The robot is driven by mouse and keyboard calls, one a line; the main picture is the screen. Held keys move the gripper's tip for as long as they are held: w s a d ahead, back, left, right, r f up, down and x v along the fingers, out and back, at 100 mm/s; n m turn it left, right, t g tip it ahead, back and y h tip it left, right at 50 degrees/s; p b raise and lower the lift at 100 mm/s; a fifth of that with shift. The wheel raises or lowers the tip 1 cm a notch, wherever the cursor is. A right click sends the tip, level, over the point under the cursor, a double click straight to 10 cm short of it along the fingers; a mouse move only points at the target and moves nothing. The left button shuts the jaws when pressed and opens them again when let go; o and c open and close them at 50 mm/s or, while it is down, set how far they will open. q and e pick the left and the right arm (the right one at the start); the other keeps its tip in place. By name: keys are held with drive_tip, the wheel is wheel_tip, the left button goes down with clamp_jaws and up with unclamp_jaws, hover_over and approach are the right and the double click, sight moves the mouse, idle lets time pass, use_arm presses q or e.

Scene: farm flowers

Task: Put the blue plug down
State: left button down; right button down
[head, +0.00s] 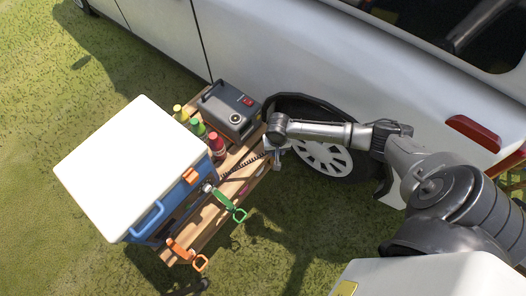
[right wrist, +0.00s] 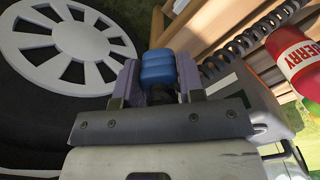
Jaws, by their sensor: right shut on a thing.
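My right gripper (right wrist: 158,80) is shut on the blue plug (right wrist: 158,66), which sits between the two fingers in the right wrist view. In the head view my right gripper (head: 275,150) is at the wheel-side end of the wooden bench, beside the grey box; the plug cannot be made out there. A dark coiled cord (right wrist: 250,42) runs near the gripper in the right wrist view. I cannot tell whether the plug touches anything. My left gripper is not in view.
The wooden bench (head: 222,208) holds a grey box with a red switch (head: 230,110), a blue cooler with a white lid (head: 130,165), a red bottle (head: 217,147) and green- and orange-handled tools. The white car and its wheel (head: 322,158) stand close behind.

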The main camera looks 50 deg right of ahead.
drive_tip(key=shift+s+a+f+b, duration=0.1)
drive_tip(key=shift+a+f+b, duration=0.25)
drive_tip(key=shift+f, duration=0.1)
drive_tip(key=b, duration=0.7)
hover_over(250, 161)
wheel_tip(250, 161, down, 6)
drive_tip(key=shift+f, duration=0.25)
wheel_tip(250, 161, down, 4)
drive_tip(key=b, duration=0.3)
drive_tip(key=shift+b, duration=0.3)
drive_tip(key=shift+r, duration=0.1)
drive_tip(key=shift+f, duration=0.6)
drive_tip(key=c, duration=0.7)
unclamp_jaws()
drive_tip(key=shift+c, duration=0.2)
